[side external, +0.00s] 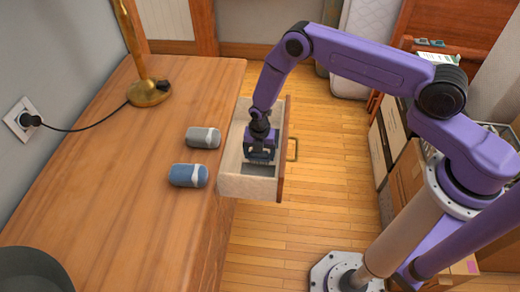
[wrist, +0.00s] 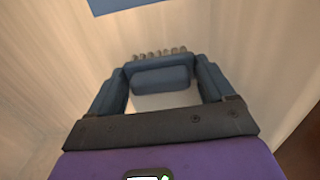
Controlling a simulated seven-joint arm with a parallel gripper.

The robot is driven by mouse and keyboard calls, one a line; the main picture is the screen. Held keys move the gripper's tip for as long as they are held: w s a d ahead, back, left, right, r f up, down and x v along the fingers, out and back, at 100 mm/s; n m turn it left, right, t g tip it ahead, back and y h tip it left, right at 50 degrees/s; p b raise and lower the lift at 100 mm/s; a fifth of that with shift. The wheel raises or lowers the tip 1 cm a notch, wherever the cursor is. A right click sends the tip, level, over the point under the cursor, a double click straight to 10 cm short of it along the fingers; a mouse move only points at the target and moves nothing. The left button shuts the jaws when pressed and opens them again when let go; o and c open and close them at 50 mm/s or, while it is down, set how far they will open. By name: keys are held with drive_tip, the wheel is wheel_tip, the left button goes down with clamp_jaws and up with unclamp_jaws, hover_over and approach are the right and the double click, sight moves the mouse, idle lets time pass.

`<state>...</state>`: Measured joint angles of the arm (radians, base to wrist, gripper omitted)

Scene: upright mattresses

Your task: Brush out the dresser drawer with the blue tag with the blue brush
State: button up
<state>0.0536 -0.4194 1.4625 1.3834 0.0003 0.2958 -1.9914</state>
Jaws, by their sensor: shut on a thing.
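The dresser drawer (side external: 250,187) is pulled open at the right side of the wooden dresser, with pale inner walls. My gripper (side external: 260,152) is down inside it, pointing downward. In the wrist view my gripper (wrist: 162,88) is shut on the blue brush (wrist: 160,80), with a row of pale bristle tufts showing at its far edge. A flat blue patch (wrist: 115,4) shows at the top of the wrist view; I cannot tell whether it is the tag. A grey patch (side external: 258,170) lies in the drawer near the gripper. The bristles' contact with the drawer floor is unclear.
A grey roll-shaped thing (side external: 203,137) and a blue one (side external: 189,175), each with a pale band, lie on the dresser top (side external: 130,200) beside the drawer. A brass lamp (side external: 149,92) stands behind them. Boxes (side external: 408,172) stand at the right. Wooden floor is clear beyond the drawer.

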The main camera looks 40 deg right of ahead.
drive_tip(key=shift+s+a, duration=0.5)
drive_tip(key=shift+s, duration=0.05)
drive_tip(key=shift+w+d, duration=2.75)
drive_tip(key=shift+d, duration=0.05)
drive_tip(key=shift+s+a, duration=2.8)
drive_tip(key=shift+w, duration=0.1)
drive_tip(key=shift+w+d+r, duration=0.45)
drive_tip(key=shift+r, duration=0.4)
drive_tip(key=shift+w+d+r, duration=0.45)
drive_tip(key=shift+d+r, duration=0.05)
drive_tip(key=shift+r, duration=0.35)
drive_tip(key=shift+w+d+r, duration=0.45)
drive_tip(key=shift+r, duration=0.4)
wheel_tip(320, 180, up, 11)
